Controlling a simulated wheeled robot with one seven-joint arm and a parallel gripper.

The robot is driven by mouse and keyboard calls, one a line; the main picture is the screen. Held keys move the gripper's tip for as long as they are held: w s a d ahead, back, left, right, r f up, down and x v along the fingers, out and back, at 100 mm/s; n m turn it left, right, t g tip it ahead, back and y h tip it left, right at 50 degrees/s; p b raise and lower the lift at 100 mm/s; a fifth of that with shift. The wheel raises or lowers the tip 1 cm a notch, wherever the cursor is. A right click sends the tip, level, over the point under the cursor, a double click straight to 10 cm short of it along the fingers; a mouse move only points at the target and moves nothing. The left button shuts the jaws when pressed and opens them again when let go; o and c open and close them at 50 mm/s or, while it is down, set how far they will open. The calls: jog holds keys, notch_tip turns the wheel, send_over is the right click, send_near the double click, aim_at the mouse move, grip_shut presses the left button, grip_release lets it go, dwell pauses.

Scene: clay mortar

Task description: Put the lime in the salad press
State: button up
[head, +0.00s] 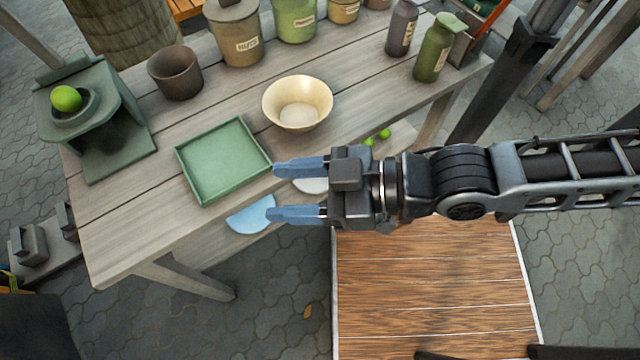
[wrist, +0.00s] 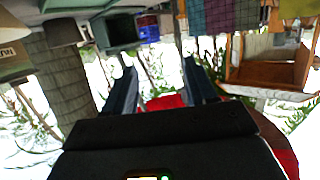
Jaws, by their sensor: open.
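The lime (head: 67,98) is a bright green ball resting in the round cup on top of the dark green salad press (head: 122,142), at the left end of the table in the head view. My gripper (head: 272,192) is open and empty, with its blue fingers pointing left over the table's front edge. It is to the right of the press and well apart from it, just beside the green tray. In the wrist view my two fingers (wrist: 160,78) stand apart with nothing held between them. I cannot make out the lime in that view.
The square green tray (head: 222,162), a cream bowl (head: 298,103) and a brown cup (head: 175,73) stand on the wooden table (head: 110,235). Jars and bottles line the back, including a green bottle (head: 436,52). A blue plate (head: 250,215) and small green items (head: 385,134) show lower down.

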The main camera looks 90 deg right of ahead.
jog(key=shift+n+y, duration=0.4)
jog(key=shift+y, duration=0.1)
jog(key=s, duration=0.1)
jog(key=s+r, duration=0.1)
jog(key=s+a+r, duration=0.1)
jog(key=shift+s, duration=0.35)
